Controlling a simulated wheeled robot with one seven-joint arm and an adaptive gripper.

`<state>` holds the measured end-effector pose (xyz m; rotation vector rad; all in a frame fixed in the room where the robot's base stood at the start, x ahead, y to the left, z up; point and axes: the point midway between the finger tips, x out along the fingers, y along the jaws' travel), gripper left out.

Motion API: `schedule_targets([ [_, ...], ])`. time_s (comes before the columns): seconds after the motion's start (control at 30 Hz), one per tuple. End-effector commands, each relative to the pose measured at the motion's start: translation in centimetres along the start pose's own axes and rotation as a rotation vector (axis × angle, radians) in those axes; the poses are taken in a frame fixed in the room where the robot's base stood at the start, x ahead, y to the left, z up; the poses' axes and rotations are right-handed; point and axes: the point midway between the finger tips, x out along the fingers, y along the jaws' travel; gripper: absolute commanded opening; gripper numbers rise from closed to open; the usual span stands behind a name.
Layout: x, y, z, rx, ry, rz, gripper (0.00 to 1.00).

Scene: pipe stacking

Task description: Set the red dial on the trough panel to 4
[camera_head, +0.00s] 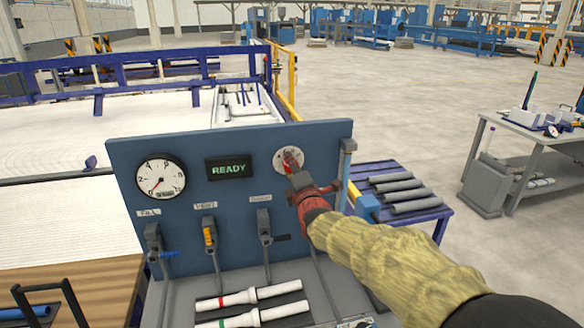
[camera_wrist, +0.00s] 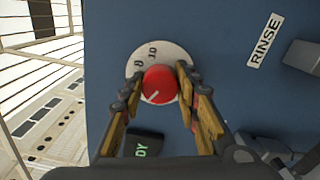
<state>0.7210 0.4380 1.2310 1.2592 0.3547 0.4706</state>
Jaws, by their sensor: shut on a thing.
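The red dial (camera_wrist: 161,84) sits on a round white scale plate (camera_wrist: 140,62) on the blue panel. In the wrist view the numbers 8 and 10 show on the scale; the rest is hidden by the dial and fingers. A pale pointer line on the dial points to the lower left of that view. My gripper (camera_wrist: 155,82) has its two fingers on either side of the dial, shut on it. In the head view the dial (camera_head: 292,158) is at the panel's upper right, partly covered by my gripper (camera_head: 296,172).
The blue panel (camera_head: 130,190) also bears a gauge (camera_head: 160,176), a green READY display (camera_head: 229,169) and several valve levers below. White pipes (camera_head: 250,296) lie on the grey shelf in front. Grey pipes rest on a blue table (camera_head: 435,214) at right.

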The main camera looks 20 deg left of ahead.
Motion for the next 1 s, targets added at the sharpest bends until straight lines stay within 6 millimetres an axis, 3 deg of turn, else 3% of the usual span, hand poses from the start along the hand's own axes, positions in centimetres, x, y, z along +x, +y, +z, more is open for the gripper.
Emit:
schedule_targets([
  [0.27,0.01,0.0,-0.1,-0.002,0.002,0.0,0.06],
  [0.3,0.01,-0.01,-0.1,-0.001,0.002,0.0,0.33],
  [0.6,0.0,-0.03,-0.05,0.0,0.001,0.0,0.5],
  [1.0,-0.54,-0.05,-0.03,0.0,0.001,-0.001,0.5],
])
